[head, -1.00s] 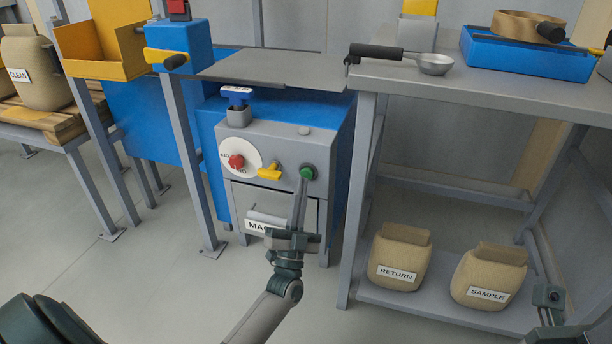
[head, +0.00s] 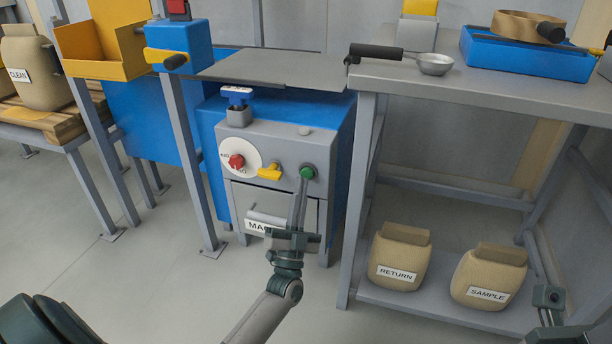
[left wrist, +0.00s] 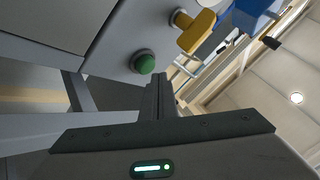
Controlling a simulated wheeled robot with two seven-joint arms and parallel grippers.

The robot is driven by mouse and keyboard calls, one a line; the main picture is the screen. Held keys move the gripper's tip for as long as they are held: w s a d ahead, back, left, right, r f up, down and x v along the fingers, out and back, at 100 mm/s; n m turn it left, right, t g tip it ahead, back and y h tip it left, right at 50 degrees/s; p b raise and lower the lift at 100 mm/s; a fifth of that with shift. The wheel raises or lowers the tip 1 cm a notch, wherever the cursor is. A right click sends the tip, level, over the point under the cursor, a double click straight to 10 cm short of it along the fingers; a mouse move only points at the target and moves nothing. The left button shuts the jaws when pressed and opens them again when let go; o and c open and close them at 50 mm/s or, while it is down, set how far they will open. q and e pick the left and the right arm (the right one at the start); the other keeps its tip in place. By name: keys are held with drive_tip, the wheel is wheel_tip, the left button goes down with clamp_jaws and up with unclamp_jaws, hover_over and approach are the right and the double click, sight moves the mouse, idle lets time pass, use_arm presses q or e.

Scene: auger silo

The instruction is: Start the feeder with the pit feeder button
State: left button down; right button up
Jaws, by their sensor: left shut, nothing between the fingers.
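A round green button (head: 307,172) sits in a dark collar at the right of the grey front panel (head: 285,150) on the blue machine. No label on the button is readable. My left gripper (head: 301,183) is shut and empty, its fingers upright in the picture just below the button. In the left wrist view the green button (left wrist: 145,62) stands out from the panel, and the fingertips (left wrist: 157,82) are close beside it. I cannot tell whether they touch it. At the lower right edge a dark part of my right gripper (head: 548,297) shows; its jaws are unclear.
A yellow handle (head: 270,172) and a red knob on a white dial (head: 237,161) are left of the button. A blue-topped switch (head: 237,97) stands above them. A grey bench (head: 480,92) stands right, with RETURN (head: 401,258) and SAMPLE (head: 488,277) sacks on its lower shelf.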

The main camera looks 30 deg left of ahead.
use_arm(q)
drive_tip(key=shift+w+a, duration=0.1)
drive_tip(key=shift+w, duration=0.35)
idle(0.6)
drive_tip(key=shift+w+a, duration=0.1)
drive_tip(key=shift+w, duration=0.35)
idle(0.5)
drive_tip(key=shift+s, duration=0.1)
idle(0.5)
drive_tip(key=shift+s+d+p, duration=0.25)
drive_tip(key=shift+s+p, duration=0.45)
drive_tip(key=shift+s, duration=0.1)
